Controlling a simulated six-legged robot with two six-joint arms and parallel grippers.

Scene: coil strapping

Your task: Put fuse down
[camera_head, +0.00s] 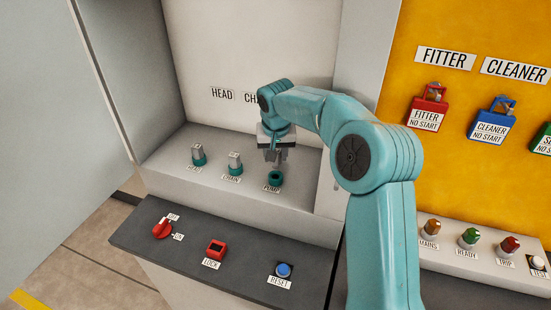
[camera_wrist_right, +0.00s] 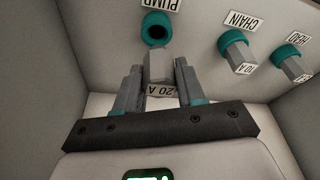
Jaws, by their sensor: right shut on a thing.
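My right gripper (camera_head: 275,158) is shut on a grey fuse (camera_wrist_right: 158,66) with a "20 A" label, seen between the fingers in the right wrist view. In the head view the gripper is just above the empty teal socket (camera_head: 275,178) labelled PUMP. That socket also shows in the right wrist view (camera_wrist_right: 156,30), its dark hole open beyond the fuse's end. The fuse looks apart from the socket. My left gripper is not in view.
The CHAIN fuse (camera_head: 235,160) and HEAD fuse (camera_head: 197,153) stand in sockets left of PUMP. In front is a dark panel with a red rotary switch (camera_head: 162,229), a red LOCK device (camera_head: 215,249) and a blue RESET button (camera_head: 283,269). Cabinet walls flank the shelf.

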